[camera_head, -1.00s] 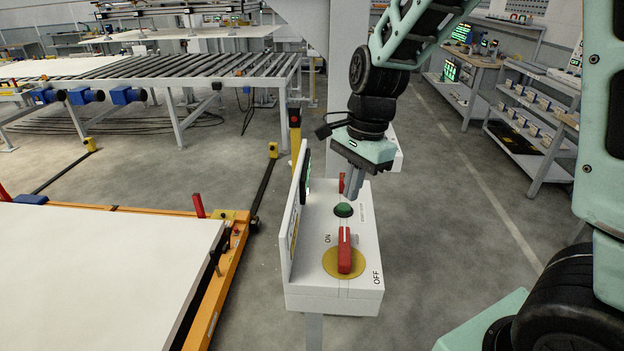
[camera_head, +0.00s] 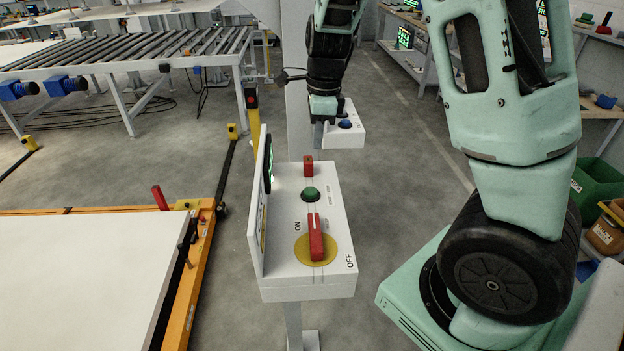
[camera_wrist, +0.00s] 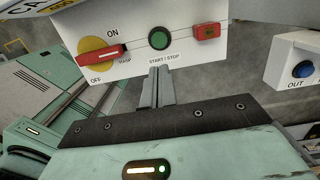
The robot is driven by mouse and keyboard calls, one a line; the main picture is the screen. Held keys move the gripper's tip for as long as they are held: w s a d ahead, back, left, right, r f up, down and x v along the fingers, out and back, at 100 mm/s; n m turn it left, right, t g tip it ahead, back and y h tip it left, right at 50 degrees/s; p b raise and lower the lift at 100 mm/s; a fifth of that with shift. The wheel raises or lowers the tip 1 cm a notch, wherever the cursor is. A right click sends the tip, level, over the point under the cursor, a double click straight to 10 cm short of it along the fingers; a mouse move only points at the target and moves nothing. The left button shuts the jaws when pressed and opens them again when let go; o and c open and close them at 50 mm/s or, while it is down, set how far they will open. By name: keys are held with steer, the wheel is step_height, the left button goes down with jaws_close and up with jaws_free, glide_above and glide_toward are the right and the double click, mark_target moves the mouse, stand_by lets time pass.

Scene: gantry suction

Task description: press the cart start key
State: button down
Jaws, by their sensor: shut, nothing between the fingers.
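A white control box (camera_head: 308,286) stands on a post in the middle of the head view. On its top is a green round button (camera_head: 310,194), which the wrist view shows marked START/STOP (camera_wrist: 159,38). Nearer the front is a red rotary handle (camera_head: 316,238) on a yellow disc, with ON and OFF printed beside it. A small red part (camera_head: 308,167) sits at the far end. My gripper (camera_head: 318,146) is shut and empty, pointing down past that far end in the head view. In the wrist view its fingertips (camera_wrist: 157,72) appear just below the green button, not covering it.
A second white box with a blue button (camera_head: 345,124), marked OUT in the wrist view, is behind the first. An upright screen panel (camera_head: 258,205) edges the left side. An orange-framed cart (camera_head: 196,290) with a white sheet is at left; a roller conveyor (camera_head: 130,55) is behind.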

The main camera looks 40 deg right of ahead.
mark_target(313, 191)
steer(key=f, duration=0.4)
steer(key=f+p, duration=0.1)
steer(key=f, duration=0.3)
steer(key=a+f, duration=0.1)
steer(key=f, duration=0.3)
steer(key=shift+w+f+p, duration=0.2)
steer(key=shift+p, duration=0.1)
step_height(313, 191, down, 2)
steer(key=shift+b, duration=0.65)
steer(key=shift+s+a+f, duration=0.1)
steer(key=shift+s+f, duration=0.1)
steer(key=r+p, duration=0.2)
steer(key=r, duration=0.1)
steer(key=r+p, duration=0.1)
steer(key=p, duration=0.1)
steer(key=shift+w+d+r, duration=0.1)
steer(key=shift+d+r, duration=0.15)
step_height(313, 191, up, 10)
steer(key=b, duration=0.1)
steer(key=shift+d+b, duration=0.35)
steer(key=shift+d, duration=0.05)
steer(key=shift+r, duration=0.1)
